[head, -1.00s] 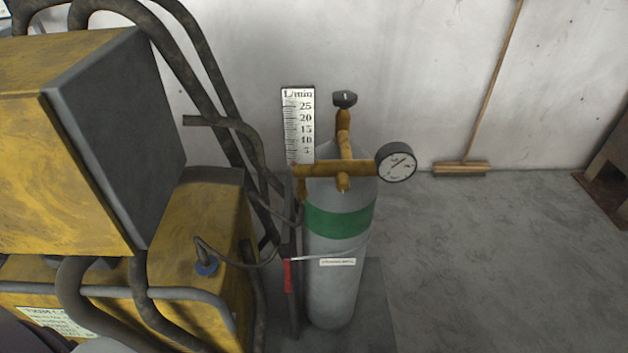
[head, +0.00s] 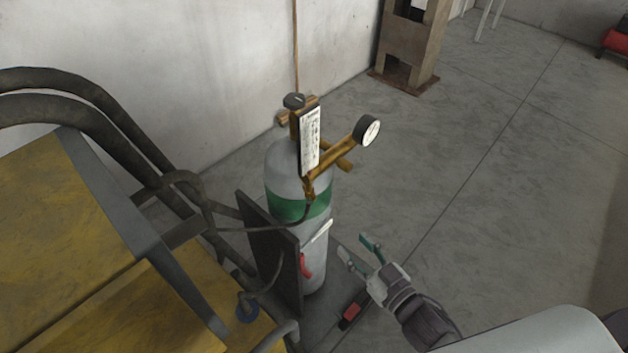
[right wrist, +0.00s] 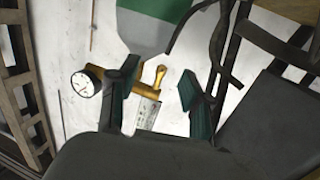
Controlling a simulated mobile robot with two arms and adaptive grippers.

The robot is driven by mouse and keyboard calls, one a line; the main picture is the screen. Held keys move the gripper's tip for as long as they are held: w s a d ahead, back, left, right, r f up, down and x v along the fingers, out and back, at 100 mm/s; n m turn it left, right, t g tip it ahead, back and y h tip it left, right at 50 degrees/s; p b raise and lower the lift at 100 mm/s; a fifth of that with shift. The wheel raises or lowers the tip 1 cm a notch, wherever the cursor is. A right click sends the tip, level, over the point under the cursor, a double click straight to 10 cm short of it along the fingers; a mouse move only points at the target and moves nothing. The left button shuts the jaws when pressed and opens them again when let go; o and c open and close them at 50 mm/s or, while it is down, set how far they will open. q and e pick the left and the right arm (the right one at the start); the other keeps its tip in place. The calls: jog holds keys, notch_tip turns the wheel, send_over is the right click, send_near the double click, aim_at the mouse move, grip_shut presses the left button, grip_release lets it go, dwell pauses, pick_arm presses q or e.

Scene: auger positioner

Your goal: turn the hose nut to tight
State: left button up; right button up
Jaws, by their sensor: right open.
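The grey gas cylinder (head: 284,172) with a green band stands upright by the cart and carries a brass regulator (head: 334,170). A thin dark hose (head: 304,212) runs up to the brass fitting (head: 309,188) below the white flow scale (head: 310,140); the hose nut seems to be there, but its turn position is too small to read. My right gripper (head: 358,250) is open and empty, low and to the right of the cylinder, apart from the fitting. In the right wrist view, the regulator (right wrist: 145,88) shows between and behind its open fingers (right wrist: 158,82). My left gripper is not in view.
The round gauge (head: 368,131) sticks out right of the regulator. The yellow machine (head: 60,220) with thick dark hoses (head: 100,112) fills the left. A dark upright plate (head: 268,250) stands beside the cylinder. Open concrete floor (head: 500,190) lies to the right.

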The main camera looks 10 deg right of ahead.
notch_tip(320, 180, up, 4)
jog(key=a, duration=0.1)
jog(key=y+p, duration=0.1)
jog(key=p, duration=0.1)
send_near(315, 198)
jog(key=w, duration=0.2)
jog(key=shift+t, duration=0.3)
jog(key=x, duration=0.2)
jog(key=p+x, duration=0.1)
jog(key=x, duration=0.4)
jog(key=shift+w+a+f, duration=0.1)
jog(key=shift+w+a, duration=0.1)
jog(key=shift+a, duration=0.3)
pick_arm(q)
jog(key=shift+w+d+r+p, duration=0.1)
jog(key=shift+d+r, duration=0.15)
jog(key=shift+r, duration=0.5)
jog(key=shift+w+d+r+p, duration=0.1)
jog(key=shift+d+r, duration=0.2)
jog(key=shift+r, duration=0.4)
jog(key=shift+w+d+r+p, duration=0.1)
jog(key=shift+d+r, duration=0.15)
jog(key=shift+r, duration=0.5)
pick_arm(e)
jog(key=shift+w+a+f, duration=0.1)
jog(key=shift+w+a, duration=0.15)
jog(key=shift+w, duration=0.2)
